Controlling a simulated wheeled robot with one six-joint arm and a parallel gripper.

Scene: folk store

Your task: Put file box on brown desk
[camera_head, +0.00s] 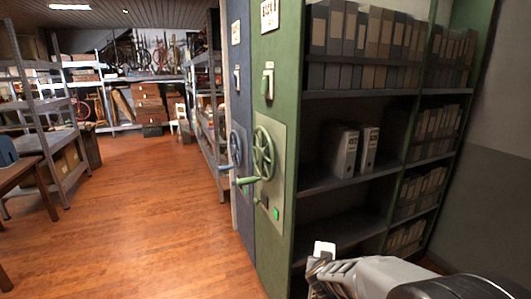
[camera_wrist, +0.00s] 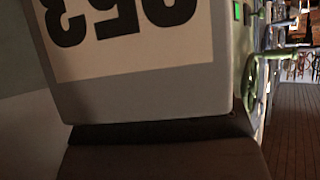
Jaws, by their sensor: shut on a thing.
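A grey file box (camera_wrist: 150,100) fills much of the wrist view, very close. Its white label with large black digits appears upside down in that picture. My gripper is shut on this file box; its fingertips are not clearly visible. In the head view my arm reaches in along the bottom edge, right of the middle, and the held box cannot be made out there. A brown desk (camera_head: 14,174) shows only in part at the left edge of the head view.
A green shelving unit (camera_head: 277,150) with a handwheel (camera_head: 263,153) stands close on the right. Two pale file boxes (camera_head: 345,152) stand on its middle shelf; darker files fill other shelves. Metal racks (camera_head: 62,140) stand at the left. The wooden floor (camera_head: 140,210) between is clear.

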